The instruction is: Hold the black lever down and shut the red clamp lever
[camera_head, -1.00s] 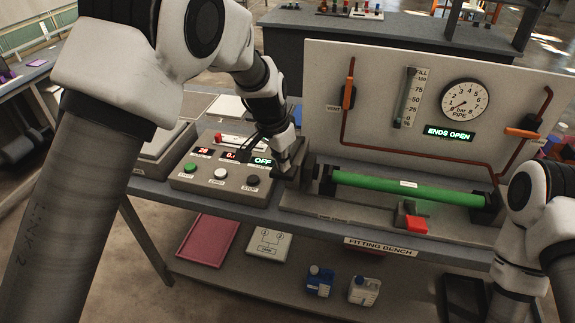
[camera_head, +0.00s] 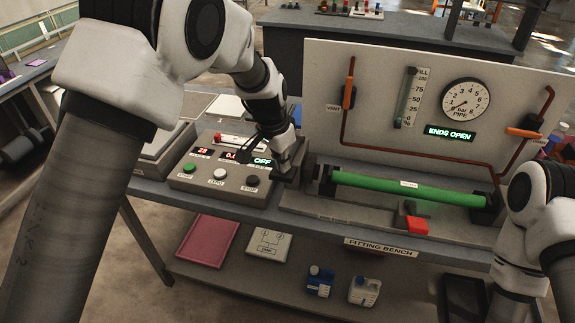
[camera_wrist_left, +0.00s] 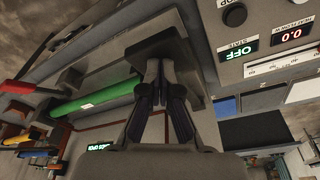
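My left gripper (camera_head: 286,174) is low beside the left end of the green pipe (camera_head: 410,189), at the right edge of the control box. In the left wrist view its fingers (camera_wrist_left: 156,68) are together, at a dark block (camera_wrist_left: 150,46); I cannot tell whether it touches that block or whether the block is the black lever. The red clamp lever (camera_head: 417,226) stands at the front of the bench below the pipe, with a small dark part beside it. In the left wrist view a red piece (camera_wrist_left: 15,91) shows at far left. My right gripper is not in view; only its arm shows at right.
The control box (camera_head: 212,178) has green, white and black buttons and reads OFF. Behind the pipe stands a panel (camera_head: 385,70) with a gauge (camera_head: 465,99), an orange-handled valve (camera_head: 349,90) and an ENDS OPEN display (camera_head: 450,134). Bottles (camera_head: 364,290) stand on the lower shelf.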

